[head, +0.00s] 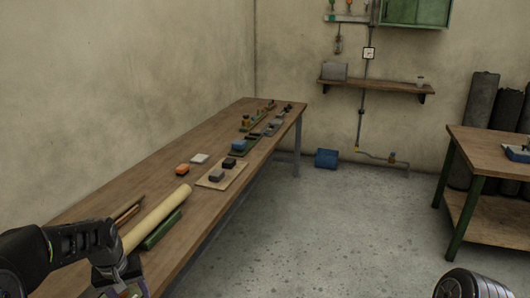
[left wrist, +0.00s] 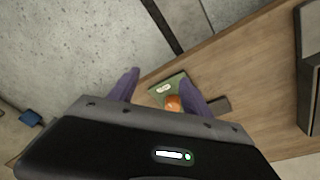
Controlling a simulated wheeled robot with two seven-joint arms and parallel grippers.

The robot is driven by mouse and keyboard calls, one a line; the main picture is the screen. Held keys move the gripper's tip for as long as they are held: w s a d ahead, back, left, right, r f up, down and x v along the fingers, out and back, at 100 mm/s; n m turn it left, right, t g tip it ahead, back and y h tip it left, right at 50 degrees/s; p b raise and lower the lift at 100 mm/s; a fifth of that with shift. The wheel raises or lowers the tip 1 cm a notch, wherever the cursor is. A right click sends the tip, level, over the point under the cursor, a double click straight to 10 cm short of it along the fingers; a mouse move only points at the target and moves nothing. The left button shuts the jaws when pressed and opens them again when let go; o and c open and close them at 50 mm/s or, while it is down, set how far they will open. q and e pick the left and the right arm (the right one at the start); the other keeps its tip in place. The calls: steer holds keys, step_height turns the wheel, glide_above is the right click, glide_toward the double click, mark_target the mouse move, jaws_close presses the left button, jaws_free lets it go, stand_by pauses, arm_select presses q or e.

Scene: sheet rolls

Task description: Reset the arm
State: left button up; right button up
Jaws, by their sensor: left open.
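My left arm comes in at the bottom left of the head view, its gripper (head: 125,290) low at the frame edge beside the near end of the long wooden table (head: 150,180). In the left wrist view the two purple fingers of my left gripper (left wrist: 160,88) stand apart and hold nothing. Beyond them, a green tray (left wrist: 160,90) with a white piece and an orange piece (left wrist: 173,103) lies on the wood. A dark rounded part at the bottom right of the head view appears to be my right arm; its gripper does not show.
A cream sheet roll (head: 155,218) lies beside a green bar (head: 163,231) near my left gripper. A second table (head: 490,150) stands right. The floor between is clear.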

arm_select(q)
steer(key=s+d+f+m+t+h, duration=0.2)
steer(key=d+f+m, duration=0.1)
steer(key=d+f, duration=1.25)
steer(key=s+d+f+g, duration=0.1)
steer(key=s+d+f, duration=0.2)
steer(key=s, duration=0.4)
steer(key=s+d+f+g+h, duration=0.1)
steer(key=s+d+f, duration=0.3)
steer(key=s+d, duration=0.2)
steer(key=s+d+f+g+h, duration=0.1)
steer(key=s+d+f, duration=0.3)
steer(key=s, duration=0.6)
steer(key=shift+d, duration=0.65)
steer(key=shift+f, duration=0.1)
